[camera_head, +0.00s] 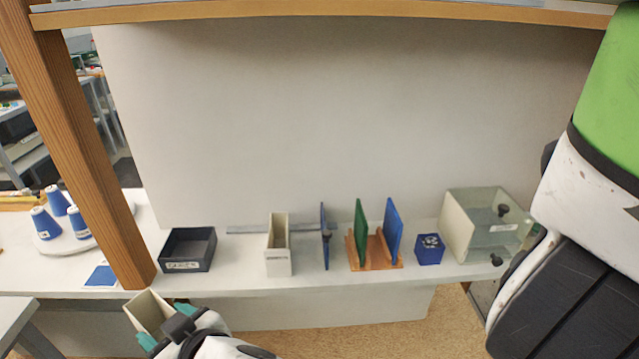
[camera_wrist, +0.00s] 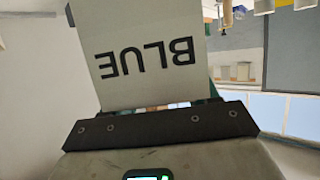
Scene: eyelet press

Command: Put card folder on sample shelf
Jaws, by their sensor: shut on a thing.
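My gripper (camera_head: 164,325), with teal fingertips, is shut on a cream open-topped card folder (camera_head: 147,309), held tilted at the lower left of the head view. In the wrist view the card folder (camera_wrist: 148,55) fills the upper middle and bears the word "BLUE", upside down. In the head view it appears in front of the near edge of a long white shelf (camera_head: 235,280), which I take to be the sample shelf. Part of the folder's lower end is hidden by my gripper.
On the shelf stand a dark tray (camera_head: 187,250), another cream folder (camera_head: 278,262), a blue upright panel (camera_head: 323,237), a wooden rack (camera_head: 385,264) with green and blue boards, a blue box (camera_head: 429,250) and a clear-sided case (camera_head: 480,228). A wooden post (camera_head: 85,150) rises at left.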

